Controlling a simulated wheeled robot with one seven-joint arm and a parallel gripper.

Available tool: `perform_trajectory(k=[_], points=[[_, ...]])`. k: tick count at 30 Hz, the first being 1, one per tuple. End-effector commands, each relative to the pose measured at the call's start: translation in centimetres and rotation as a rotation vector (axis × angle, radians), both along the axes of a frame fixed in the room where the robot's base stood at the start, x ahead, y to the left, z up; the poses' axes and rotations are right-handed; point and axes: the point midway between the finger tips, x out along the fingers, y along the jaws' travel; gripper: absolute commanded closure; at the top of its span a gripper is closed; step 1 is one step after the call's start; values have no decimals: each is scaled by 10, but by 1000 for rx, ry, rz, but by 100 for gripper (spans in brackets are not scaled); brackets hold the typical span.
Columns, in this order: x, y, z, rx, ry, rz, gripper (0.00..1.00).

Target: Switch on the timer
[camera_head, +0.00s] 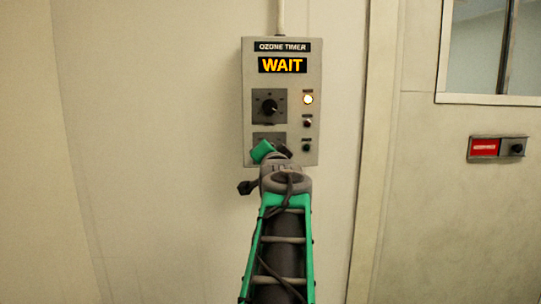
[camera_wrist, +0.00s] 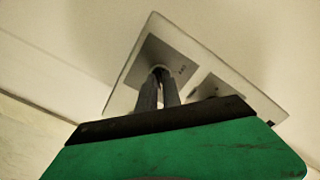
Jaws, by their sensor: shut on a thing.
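The timer is a pale grey wall box (camera_head: 313,75) labelled "OZONE TIMER", with a lit display (camera_head: 282,65) reading "WAIT". Its upper dark knob (camera_head: 269,107) stands on a square plate and is clear of my gripper. The lower plate (camera_head: 262,137) is mostly hidden behind my arm's end, so its knob cannot be seen in the head view. In the wrist view, my gripper (camera_wrist: 158,78) has its two dark fingers close together at a knob on a grey plate (camera_wrist: 177,60), shut on it. A second plate (camera_wrist: 204,82) shows partly beside it.
A lit yellow lamp (camera_head: 308,99) and two dark small lamps or buttons (camera_head: 307,135) line the box's right side. A red sign (camera_head: 484,147) with a dark knob is on the wall at right, below a window (camera_head: 480,45). The wall left of the box is bare.

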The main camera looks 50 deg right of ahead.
Motion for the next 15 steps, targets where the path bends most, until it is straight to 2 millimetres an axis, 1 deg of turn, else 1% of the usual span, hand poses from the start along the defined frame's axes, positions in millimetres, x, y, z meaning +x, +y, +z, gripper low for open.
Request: perform_trajectory(k=[14,15], points=[[0,0,-1,12,-11,0,100],[0,0,-1,12,-11,0,89]])
